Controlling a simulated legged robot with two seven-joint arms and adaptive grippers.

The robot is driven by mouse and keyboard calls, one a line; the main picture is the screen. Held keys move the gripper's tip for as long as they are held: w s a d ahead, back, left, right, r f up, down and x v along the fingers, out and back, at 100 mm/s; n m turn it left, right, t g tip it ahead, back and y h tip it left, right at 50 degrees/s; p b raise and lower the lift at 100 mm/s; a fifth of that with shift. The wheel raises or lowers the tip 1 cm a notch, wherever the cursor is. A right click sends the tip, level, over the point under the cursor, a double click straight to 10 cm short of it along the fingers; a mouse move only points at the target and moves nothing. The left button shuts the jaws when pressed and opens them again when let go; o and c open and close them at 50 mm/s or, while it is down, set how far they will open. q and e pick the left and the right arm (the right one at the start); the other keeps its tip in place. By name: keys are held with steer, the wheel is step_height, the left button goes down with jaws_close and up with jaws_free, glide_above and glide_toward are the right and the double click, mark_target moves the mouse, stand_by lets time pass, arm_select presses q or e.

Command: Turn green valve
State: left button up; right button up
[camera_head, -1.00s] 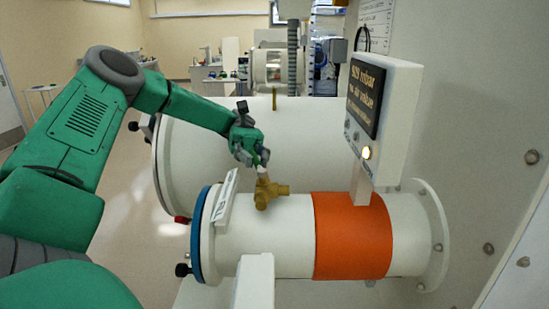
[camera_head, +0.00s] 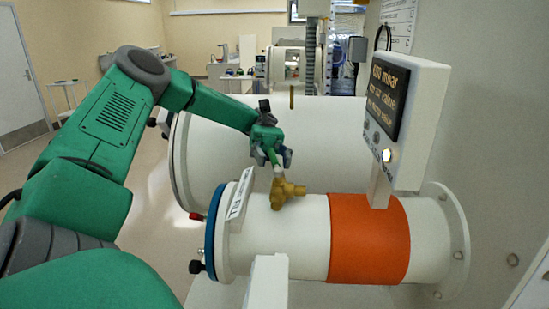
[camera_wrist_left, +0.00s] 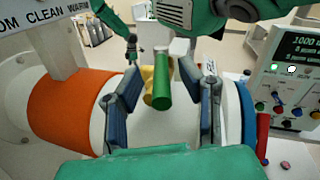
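The brass valve body (camera_head: 288,192) stands on top of the small white cylinder (camera_head: 300,232). Its green handle (camera_wrist_left: 162,85) shows in the left wrist view as a rod with its round end towards the camera, beside the brass body (camera_wrist_left: 148,82). My left gripper (camera_head: 276,158) is just above the brass body in the head view. In the left wrist view my left gripper (camera_wrist_left: 165,102) is open, with one finger on each side of the handle and visible gaps between. A slim green arm end (camera_wrist_left: 131,48) in the back may be my right gripper; its fingers are too small to read.
An orange band (camera_head: 368,240) wraps the small cylinder. A display box (camera_head: 405,110) stands over it on a post. A larger white cylinder (camera_head: 330,140) lies behind. A control panel (camera_wrist_left: 290,85) is at right in the left wrist view. Open floor is at left.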

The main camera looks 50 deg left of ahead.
mark_target(274, 153)
arm_select(q)
step_height(274, 153, up, 10)
steer(key=shift+w+a+f, duration=0.1)
stand_by(0.4)
